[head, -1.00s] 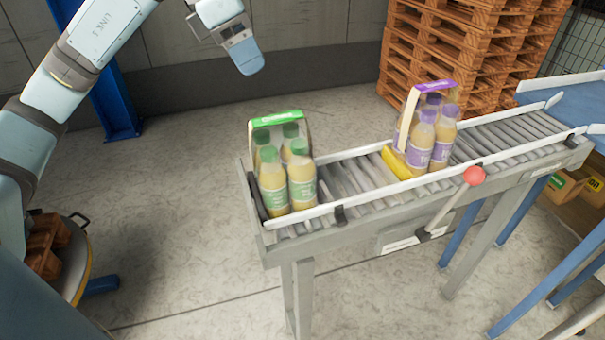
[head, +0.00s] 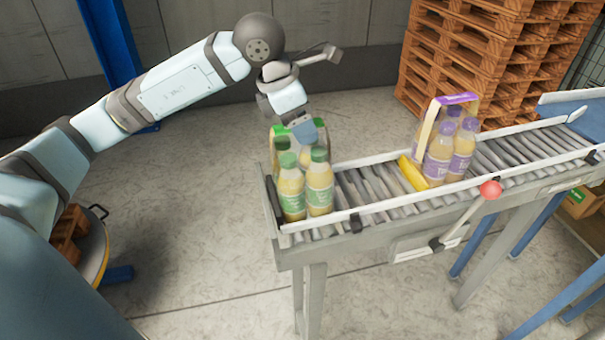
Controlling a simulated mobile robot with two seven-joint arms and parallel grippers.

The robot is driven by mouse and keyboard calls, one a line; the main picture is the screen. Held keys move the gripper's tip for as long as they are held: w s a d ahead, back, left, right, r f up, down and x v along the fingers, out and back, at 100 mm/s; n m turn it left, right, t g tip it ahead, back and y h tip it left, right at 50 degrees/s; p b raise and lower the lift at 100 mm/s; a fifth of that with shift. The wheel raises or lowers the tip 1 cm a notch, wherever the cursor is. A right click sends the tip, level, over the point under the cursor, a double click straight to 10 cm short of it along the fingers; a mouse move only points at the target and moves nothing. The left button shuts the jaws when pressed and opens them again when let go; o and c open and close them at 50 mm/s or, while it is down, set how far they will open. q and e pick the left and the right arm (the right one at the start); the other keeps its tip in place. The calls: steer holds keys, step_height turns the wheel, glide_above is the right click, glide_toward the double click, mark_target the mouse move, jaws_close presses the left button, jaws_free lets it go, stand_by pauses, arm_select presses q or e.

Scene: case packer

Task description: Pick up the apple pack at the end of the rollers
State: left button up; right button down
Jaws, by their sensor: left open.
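The apple pack (head: 305,185), bottles with green caps and green labels in a carrier, stands upright at the left end of the rollers (head: 375,190). My left gripper (head: 306,133) is over the top of this pack, at its carrier handle, and hides most of the handle. It is open. I cannot tell whether its fingers touch the handle. My right gripper is not in view.
A pack with purple caps (head: 455,150) stands farther right on the rollers, with a yellow bar (head: 413,175) beside it. A red-knobbed lever (head: 490,189) sticks up at the conveyor's front. Wooden pallets (head: 470,55) are stacked behind. A round stand is at left.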

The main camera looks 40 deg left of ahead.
arm_select(q)
steer(key=shift+w+d+f, duration=0.1)
steer(key=shift+d+f, duration=0.05)
steer(key=shift+f, duration=0.25)
steer(key=shift+c, duration=0.4)
jaws_close()
steer(key=shift+r, duration=0.1)
